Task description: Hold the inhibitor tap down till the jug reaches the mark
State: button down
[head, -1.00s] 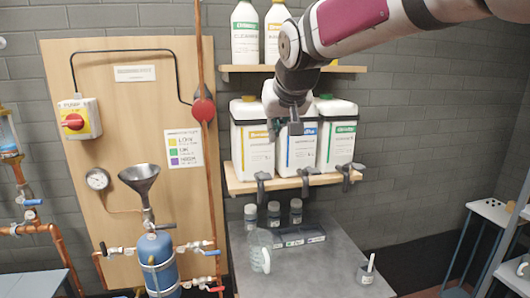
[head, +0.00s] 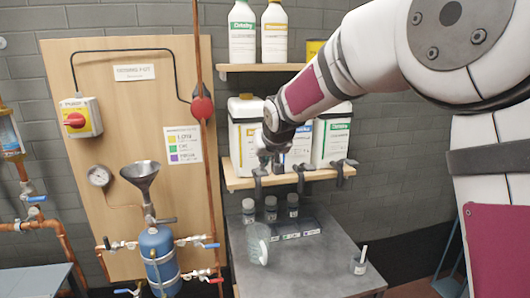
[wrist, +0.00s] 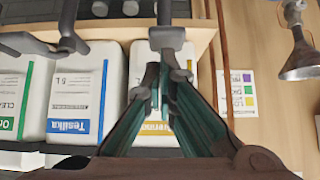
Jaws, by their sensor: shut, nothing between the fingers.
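Three white containers stand on the lower shelf: yellow-labelled (head: 244,135), blue-labelled (head: 300,150) and green-labelled (head: 334,138). Each has a dark tap at the shelf's front edge; I cannot read which is the inhibitor. My gripper (head: 268,160) is shut and empty, pointing down before the yellow-labelled container, just above its tap (head: 259,178). In the wrist view the fingertips (wrist: 162,76) are close to this tap (wrist: 168,40); contact is unclear. A clear jug (head: 258,246) stands on the grey bench below the left tap. Its mark and level cannot be made out.
Small lidded bottles (head: 270,208) and a dark rack (head: 296,230) are behind the jug. A small pot with a stick (head: 359,262) is at the bench's right. A vertical copper pipe (head: 202,130) runs left of the shelf. The front bench (head: 300,275) is clear.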

aim_at(266, 174)
jog(key=f, duration=0.1)
jog(key=s+f, duration=0.1)
jog(key=f, duration=0.1)
jog(key=shift+s+d+f+b, duration=0.2)
jog(key=shift+s+f+b, duration=0.15)
jog(key=shift+s, duration=0.05)
jog(key=shift+r, duration=0.25)
dwell(2.3)
jog(key=shift+r, duration=0.65)
jog(key=shift+s+r+p, duration=0.1)
jog(key=shift+r+p, duration=0.2)
jog(key=shift+p, duration=0.1)
jog(key=v, duration=1.2)
jog(key=shift+r, duration=0.45)
